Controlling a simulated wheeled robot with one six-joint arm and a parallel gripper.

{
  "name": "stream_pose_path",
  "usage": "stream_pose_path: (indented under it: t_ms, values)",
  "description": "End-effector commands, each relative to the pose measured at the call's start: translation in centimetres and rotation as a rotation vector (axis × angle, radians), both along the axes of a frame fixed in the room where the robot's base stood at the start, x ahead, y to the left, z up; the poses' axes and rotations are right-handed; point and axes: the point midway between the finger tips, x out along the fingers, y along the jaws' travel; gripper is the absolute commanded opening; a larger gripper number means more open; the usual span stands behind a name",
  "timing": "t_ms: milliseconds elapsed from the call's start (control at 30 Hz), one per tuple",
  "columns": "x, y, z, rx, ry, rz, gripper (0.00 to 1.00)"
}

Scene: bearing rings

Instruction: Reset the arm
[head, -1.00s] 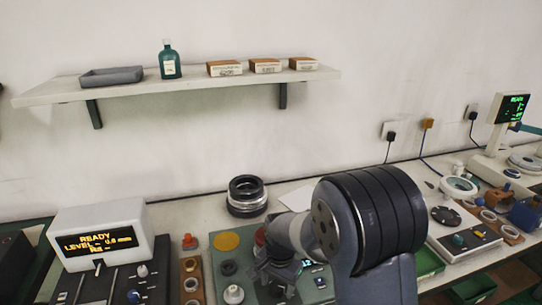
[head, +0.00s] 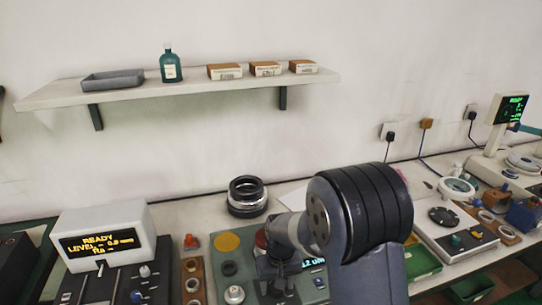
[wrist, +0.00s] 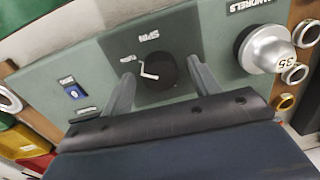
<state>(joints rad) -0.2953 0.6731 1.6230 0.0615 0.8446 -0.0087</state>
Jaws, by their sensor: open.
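My arm fills the lower right of the head view, and my gripper (head: 278,280) points down over the green-grey panel with the lit display. In the wrist view my gripper (wrist: 160,85) has its two fingers spread apart with nothing between them. Beyond the fingertips is a black round spindle (wrist: 158,72) with a small white crank-shaped mark, below a label reading SPIN. The fingers seem to be above the panel (wrist: 110,55); whether they touch it I cannot tell.
A silver knob-like mandrel (wrist: 266,48) marked 35 stands at the panel's right, near several metal rings. In the head view a stack of black and silver rings (head: 246,196) stands behind my gripper. A readout box (head: 103,236) is at left; a shelf (head: 190,88) hangs above.

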Motion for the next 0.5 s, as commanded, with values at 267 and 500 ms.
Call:
stream_pose_path:
  t_ms: [267, 500]
  values:
    - [0.03, 0.00, 0.16, -0.001, 0.002, 0.220, 0.58]
    - [0.05, 0.01, 0.15, 0.000, 0.001, 0.401, 0.58]
